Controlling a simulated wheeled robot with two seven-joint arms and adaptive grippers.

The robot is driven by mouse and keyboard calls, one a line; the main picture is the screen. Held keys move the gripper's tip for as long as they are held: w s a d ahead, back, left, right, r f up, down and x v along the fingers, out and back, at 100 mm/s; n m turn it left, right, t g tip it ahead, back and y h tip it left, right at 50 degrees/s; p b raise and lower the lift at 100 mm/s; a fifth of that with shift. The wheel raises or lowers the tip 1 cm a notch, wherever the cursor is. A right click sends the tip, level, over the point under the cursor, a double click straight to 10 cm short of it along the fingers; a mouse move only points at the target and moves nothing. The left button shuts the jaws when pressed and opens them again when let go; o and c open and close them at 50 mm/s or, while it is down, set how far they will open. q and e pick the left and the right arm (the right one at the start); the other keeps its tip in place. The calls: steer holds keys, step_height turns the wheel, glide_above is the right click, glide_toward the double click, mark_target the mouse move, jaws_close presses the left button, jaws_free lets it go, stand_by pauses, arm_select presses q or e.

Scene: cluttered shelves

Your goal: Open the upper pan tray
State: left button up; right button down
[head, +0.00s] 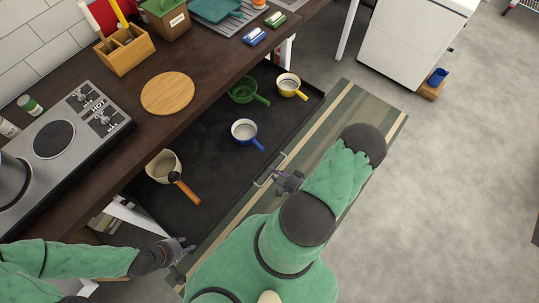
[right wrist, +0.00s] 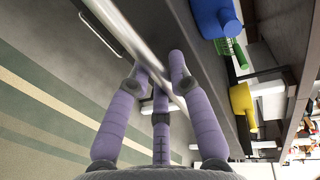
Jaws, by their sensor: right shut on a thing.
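The pan tray (head: 218,190) is a black, flat tray that stands out from under the dark counter, with pans visible in it. Its metal handle (head: 280,161) is on the front edge; a bright metal bar (right wrist: 124,45) crosses the right wrist view. My right gripper (head: 284,179) is at the handle, and its purple fingers (right wrist: 163,82) are closed around the bar. My left gripper (head: 183,246) is near the tray's front left corner, apart from the handle; its fingers are too small to read.
In the tray are a green colander (head: 242,91), a yellow pan (head: 288,82), a blue pan (head: 244,131) and a cream pan (head: 161,164). A striped rug (head: 355,112) lies in front. A stove (head: 75,140) is on the counter. A white cabinet (head: 410,40) stands back right.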

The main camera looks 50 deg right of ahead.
steer(key=shift+s, duration=0.3)
steer(key=c, duration=1.1)
jaws_free()
steer(key=v, duration=1.2)
